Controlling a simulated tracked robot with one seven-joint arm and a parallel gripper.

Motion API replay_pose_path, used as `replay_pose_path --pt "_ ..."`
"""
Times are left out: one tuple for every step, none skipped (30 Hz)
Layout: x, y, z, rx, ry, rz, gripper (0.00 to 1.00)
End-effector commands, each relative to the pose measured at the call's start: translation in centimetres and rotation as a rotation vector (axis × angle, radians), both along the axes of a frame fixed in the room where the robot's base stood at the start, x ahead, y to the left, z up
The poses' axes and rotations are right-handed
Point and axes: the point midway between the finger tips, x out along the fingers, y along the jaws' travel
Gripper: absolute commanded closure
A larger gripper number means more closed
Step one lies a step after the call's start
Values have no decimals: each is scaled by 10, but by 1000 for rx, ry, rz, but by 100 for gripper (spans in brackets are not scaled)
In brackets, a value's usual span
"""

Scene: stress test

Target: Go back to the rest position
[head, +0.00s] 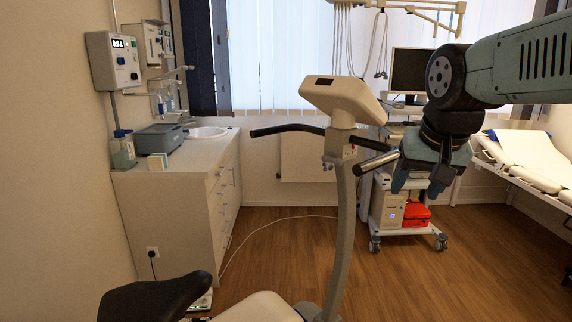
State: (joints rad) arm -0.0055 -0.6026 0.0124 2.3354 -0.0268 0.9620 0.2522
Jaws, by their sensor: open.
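My arm comes in from the upper right in the head view. My gripper (418,190) hangs from it, pointing down, with its two fingers apart. No object shows between the fingers. The gripper is in front of the wheeled cart in the picture, just right of the exercise bike's metal-tipped handlebar (376,163). Whether it touches the handlebar cannot be told.
An exercise bike with a console (343,100) and dark saddle (155,298) stands close in front. A cabinet (180,195) with a sink is at left. A cart (408,233) with a monitor (411,72) and a bed (532,155) stand behind. Wooden floor (490,265) is clear at lower right.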

Motion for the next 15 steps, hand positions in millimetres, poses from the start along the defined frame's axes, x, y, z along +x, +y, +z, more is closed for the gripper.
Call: replay_pose_path --pt "-14 -1 -9 -13 -9 37 41" --pt "-20 -1 -14 -22 -14 62 41" --pt "-27 -1 -20 -34 -20 93 41" --pt "-33 -1 -24 -42 -24 112 41" --pt "-37 -1 -28 -50 -27 131 41" --pt "-42 -1 -33 -58 -32 153 41" --pt "-45 -2 -36 -64 -34 166 41" --pt "-48 -2 -38 -69 -37 177 41" --pt "-50 -2 -41 -75 -40 189 41" --pt "-52 -2 -42 -77 -41 196 41" --pt "-53 -2 -43 -78 -42 201 41" --pt "-54 -2 -44 -80 -42 204 41" --pt "-54 -2 -45 -81 -42 207 41" --pt "-54 -2 -45 -82 -42 208 41" --pt "-54 -2 -45 -82 -42 208 41"
